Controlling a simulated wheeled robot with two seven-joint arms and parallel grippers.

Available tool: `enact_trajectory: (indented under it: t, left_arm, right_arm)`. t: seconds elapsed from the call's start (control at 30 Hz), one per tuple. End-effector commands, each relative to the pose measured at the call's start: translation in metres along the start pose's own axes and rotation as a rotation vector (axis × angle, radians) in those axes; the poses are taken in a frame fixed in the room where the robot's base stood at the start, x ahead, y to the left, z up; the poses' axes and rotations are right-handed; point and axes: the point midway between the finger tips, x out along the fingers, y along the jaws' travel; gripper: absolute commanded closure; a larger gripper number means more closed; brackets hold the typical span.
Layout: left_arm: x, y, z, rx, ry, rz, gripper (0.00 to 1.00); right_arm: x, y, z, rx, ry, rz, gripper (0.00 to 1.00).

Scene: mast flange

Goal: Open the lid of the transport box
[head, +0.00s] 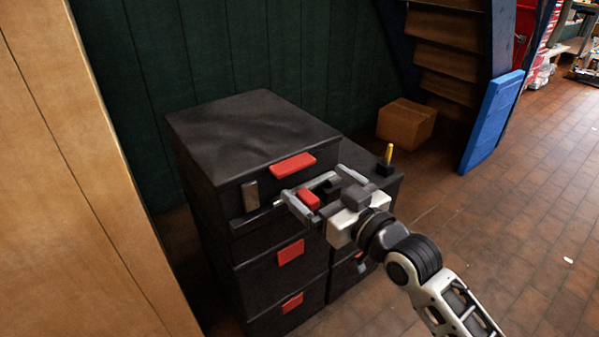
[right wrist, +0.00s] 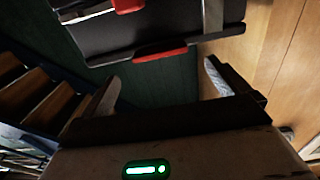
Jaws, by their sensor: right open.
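The transport box is the black top box (head: 228,165) of a stack in the head view; its flat lid (head: 250,130) is down. A red handle (head: 292,165) sits at the lid's front edge, and it also shows in the right wrist view (right wrist: 160,53). A grey metal clasp (head: 250,195) is on the box front, left of the handle. My right gripper (head: 288,201) is open in front of the box, below the lid handle. In the right wrist view its fingers (right wrist: 160,88) are apart with nothing between them. My left gripper is not in view.
More black boxes with red handles (head: 290,252) stand beneath. A lower black unit with a yellow-tipped knob (head: 388,155) is at right. A wooden panel (head: 85,200) stands close at left. A cardboard box (head: 406,122) lies behind; tiled floor (head: 520,225) is free at right.

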Motion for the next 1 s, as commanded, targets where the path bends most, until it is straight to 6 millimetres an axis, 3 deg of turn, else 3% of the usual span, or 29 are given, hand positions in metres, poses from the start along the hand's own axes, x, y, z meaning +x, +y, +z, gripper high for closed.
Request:
enact_trajectory:
  t: [0.1, 0.3, 0.5, 0.77, 0.9, 0.97, 1.0]
  left_arm:
    - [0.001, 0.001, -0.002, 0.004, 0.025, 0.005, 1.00]
    - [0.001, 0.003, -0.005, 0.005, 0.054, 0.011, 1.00]
    - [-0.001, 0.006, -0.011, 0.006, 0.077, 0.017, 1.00]
    - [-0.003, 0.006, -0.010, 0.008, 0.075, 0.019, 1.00]
    - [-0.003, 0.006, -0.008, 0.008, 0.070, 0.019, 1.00]
    - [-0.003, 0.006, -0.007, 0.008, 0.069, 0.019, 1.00]
    - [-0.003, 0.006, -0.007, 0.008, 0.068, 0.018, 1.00]
  right_arm:
    - [0.026, 0.000, 0.001, 0.000, 0.003, 0.001, 0.00]
    - [0.055, 0.000, 0.001, -0.001, 0.001, 0.000, 0.00]
    - [0.066, 0.000, 0.000, -0.001, 0.000, 0.000, 0.00]
    - [0.066, 0.000, 0.000, -0.001, -0.001, 0.000, 0.00]
    - [0.066, 0.000, 0.000, -0.001, 0.000, 0.000, 0.39]
    - [0.066, 0.000, 0.000, -0.001, -0.001, 0.001, 0.56]
    - [0.066, 0.000, 0.000, -0.001, -0.001, 0.001, 0.59]
